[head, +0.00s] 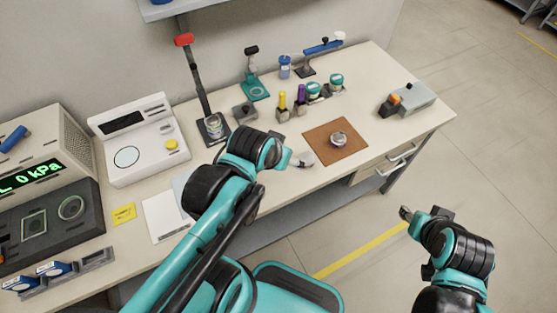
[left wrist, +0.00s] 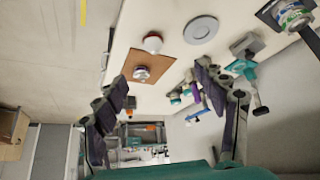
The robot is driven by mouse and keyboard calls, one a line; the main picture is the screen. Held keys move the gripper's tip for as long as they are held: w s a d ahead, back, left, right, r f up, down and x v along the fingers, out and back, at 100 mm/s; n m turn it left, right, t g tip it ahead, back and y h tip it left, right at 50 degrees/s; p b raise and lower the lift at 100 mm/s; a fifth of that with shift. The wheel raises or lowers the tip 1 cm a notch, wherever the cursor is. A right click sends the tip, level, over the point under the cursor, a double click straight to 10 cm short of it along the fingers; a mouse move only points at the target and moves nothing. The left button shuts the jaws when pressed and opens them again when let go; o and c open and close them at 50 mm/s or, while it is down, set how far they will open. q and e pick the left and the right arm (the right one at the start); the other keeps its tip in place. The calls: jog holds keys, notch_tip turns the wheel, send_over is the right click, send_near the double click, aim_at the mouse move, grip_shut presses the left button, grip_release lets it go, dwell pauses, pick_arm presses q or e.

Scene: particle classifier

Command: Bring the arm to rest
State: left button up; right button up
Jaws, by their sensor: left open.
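My left arm (head: 215,205) reaches in from the lower left of the head view, its wrist over the front part of the bench. In the left wrist view my left gripper (left wrist: 160,76) is open and empty, its two dark fingers spread wide.
The bench (head: 262,182) holds a white scale (head: 135,140), a red-topped stand (head: 195,80), a teal stand (head: 254,88), several small bottles and a grey box (head: 408,100). A red and white item (head: 304,159) lies beside the mat (head: 322,152).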

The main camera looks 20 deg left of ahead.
pick_arm(q)
jog(key=shift+s+a+t, duration=0.15)
jog(key=shift+s+t, duration=0.25)
jog(key=shift+s, duration=0.65)
